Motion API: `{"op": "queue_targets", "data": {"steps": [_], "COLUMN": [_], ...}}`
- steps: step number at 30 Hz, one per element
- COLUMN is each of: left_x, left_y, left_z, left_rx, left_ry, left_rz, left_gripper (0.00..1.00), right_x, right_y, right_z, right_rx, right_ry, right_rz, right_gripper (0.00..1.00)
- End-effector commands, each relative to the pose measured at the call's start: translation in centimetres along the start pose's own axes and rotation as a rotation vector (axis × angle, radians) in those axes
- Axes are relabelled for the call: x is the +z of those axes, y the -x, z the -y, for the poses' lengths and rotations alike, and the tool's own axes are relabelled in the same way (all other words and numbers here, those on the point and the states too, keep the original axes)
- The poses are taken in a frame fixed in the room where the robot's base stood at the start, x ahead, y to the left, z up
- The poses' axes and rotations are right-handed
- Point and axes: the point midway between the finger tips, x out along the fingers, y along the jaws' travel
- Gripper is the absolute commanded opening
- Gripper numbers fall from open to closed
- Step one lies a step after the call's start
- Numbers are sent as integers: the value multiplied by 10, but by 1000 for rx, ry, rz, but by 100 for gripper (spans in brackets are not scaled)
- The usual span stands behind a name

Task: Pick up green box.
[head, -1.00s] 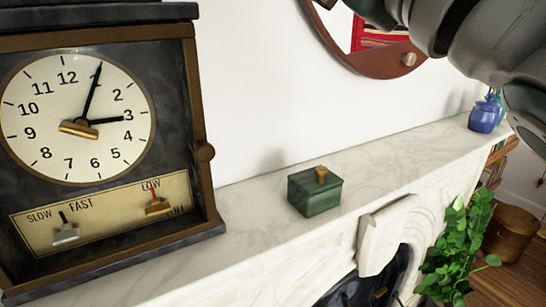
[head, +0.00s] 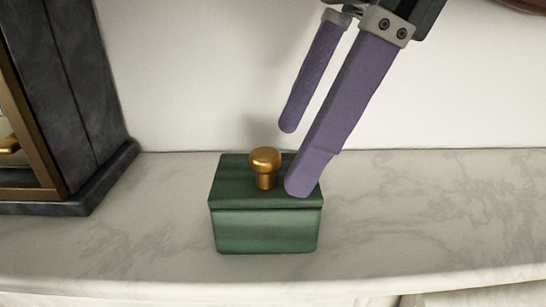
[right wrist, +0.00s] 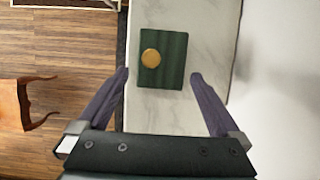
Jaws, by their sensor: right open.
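The green box (head: 265,228) sits on the marble mantel, with a brass knob (head: 265,167) on its lid. My right gripper (head: 294,160) is open above and beside it in the head view, its purple fingers pointing down. One finger overlaps the right part of the lid in the picture; whether it touches cannot be told. In the right wrist view the box (right wrist: 174,74) lies ahead of the fingertips, roughly between their lines, with the knob (right wrist: 150,58) towards its left. The gripper (right wrist: 160,76) holds nothing. My left gripper is not in view.
The marble mantel (head: 420,215) is clear to the right of the box. A dark clock (head: 75,90) stands at the left. A white wall (head: 190,75) rises behind. In the right wrist view the wooden floor (right wrist: 55,60) lies beyond the mantel's left edge.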

Motion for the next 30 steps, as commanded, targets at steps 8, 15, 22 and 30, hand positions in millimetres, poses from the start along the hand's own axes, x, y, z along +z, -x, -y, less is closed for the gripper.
{"op": "queue_targets", "data": {"steps": [8,15,22,30], "left_x": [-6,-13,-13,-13], "left_y": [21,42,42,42], "left_z": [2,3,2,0], "left_rx": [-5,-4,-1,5], "left_ry": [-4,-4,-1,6], "left_rz": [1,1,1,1], "left_gripper": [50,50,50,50], "right_x": [3,3,1,2], "right_y": [-25,-63,-73,-72], "right_z": [0,1,2,2], "right_rx": [5,6,2,2], "right_ry": [-2,-2,0,0], "right_rz": [3,5,4,5], "right_gripper": [100,100,100,79]}}
